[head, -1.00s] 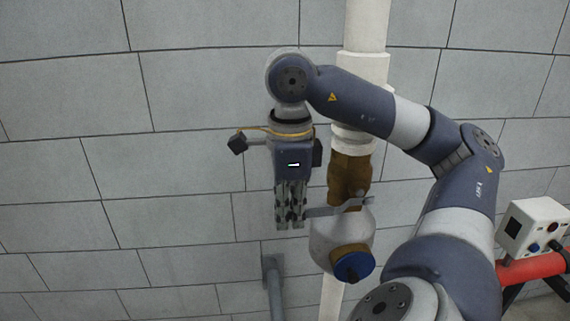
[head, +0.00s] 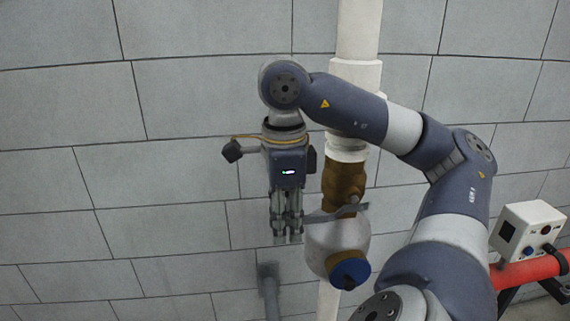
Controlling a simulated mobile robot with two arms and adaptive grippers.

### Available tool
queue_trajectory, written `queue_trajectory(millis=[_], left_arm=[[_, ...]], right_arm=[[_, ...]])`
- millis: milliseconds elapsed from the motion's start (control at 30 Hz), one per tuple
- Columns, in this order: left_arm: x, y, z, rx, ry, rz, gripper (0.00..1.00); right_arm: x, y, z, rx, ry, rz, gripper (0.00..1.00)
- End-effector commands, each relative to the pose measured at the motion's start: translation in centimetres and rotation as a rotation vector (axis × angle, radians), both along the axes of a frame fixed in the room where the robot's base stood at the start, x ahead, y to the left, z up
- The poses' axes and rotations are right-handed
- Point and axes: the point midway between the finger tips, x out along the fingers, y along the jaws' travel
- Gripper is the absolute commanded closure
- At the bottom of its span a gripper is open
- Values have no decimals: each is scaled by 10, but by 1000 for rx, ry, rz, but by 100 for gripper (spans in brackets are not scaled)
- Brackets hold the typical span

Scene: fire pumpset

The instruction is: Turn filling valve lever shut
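The filling valve has a brown-brass body (head: 343,178) on the white vertical pipe, with a pale rounded part (head: 335,238) and a blue cap (head: 349,272) below. Its flat grey lever (head: 350,211) lies across the front of the valve, nearly level, with its left end toward my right gripper. My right gripper (head: 287,238) points down just left of the valve, its fingers beside the lever's left end. I cannot tell whether they touch the lever. The fingers look close together, but their gap is unclear. My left gripper is out of view.
The white pipe (head: 357,50) runs up a grey block wall (head: 190,100). A grey post (head: 270,290) stands below my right gripper. A white control box (head: 527,228) and a red pipe (head: 520,272) are at the right. My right arm covers the area right of the valve.

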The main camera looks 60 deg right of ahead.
Motion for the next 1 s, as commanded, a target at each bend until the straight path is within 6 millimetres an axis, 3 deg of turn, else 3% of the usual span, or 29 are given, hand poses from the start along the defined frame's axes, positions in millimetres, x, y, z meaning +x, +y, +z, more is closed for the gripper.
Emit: queue_trajectory(millis=[500, 1000], left_arm=[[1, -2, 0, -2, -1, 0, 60], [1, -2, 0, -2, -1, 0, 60]], right_arm=[[0, 1, 25, 0, 3, 2, 73], [0, 3, 99, -2, 4, 1, 73]])
